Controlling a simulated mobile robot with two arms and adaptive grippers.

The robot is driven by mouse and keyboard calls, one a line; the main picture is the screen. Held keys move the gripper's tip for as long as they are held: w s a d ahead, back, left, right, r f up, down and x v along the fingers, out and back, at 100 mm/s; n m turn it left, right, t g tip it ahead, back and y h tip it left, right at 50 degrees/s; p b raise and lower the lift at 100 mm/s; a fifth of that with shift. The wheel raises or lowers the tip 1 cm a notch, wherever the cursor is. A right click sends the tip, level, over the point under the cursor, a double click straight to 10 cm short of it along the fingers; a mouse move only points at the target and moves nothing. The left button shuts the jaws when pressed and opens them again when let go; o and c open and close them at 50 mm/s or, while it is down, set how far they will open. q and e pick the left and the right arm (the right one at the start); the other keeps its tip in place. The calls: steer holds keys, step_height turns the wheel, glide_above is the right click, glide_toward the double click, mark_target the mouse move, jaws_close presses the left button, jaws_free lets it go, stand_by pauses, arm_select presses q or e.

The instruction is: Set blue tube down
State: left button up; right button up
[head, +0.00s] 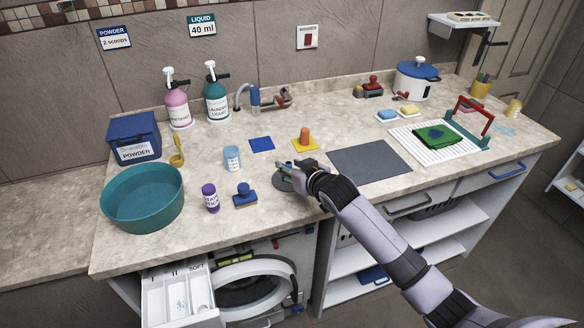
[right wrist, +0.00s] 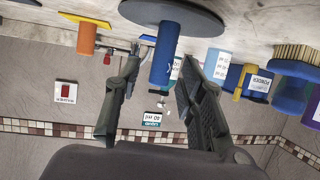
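The blue tube (right wrist: 165,55) stands on a round dark grey base (right wrist: 172,14) in the right wrist view, which is upside down. My right gripper (right wrist: 160,60) is open, with one finger on each side of the tube; a gap shows between the left finger and the tube. In the head view my right gripper (head: 285,167) is low over the counter beside the round grey base (head: 282,184), and the tube is mostly hidden by it. My left gripper is not in view.
An orange cylinder on a yellow square (head: 305,146), an empty blue square (head: 262,144) and a blue stamp-like object (head: 245,196) are close by. A dark grey mat (head: 369,163) lies bare to the right. A teal basin (head: 142,198) stands at left. An open washer drawer (head: 180,295) juts out below.

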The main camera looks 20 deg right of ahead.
steer(key=shift+r, duration=0.15)
steer(key=v, duration=1.2)
steer(key=shift+b, duration=0.45)
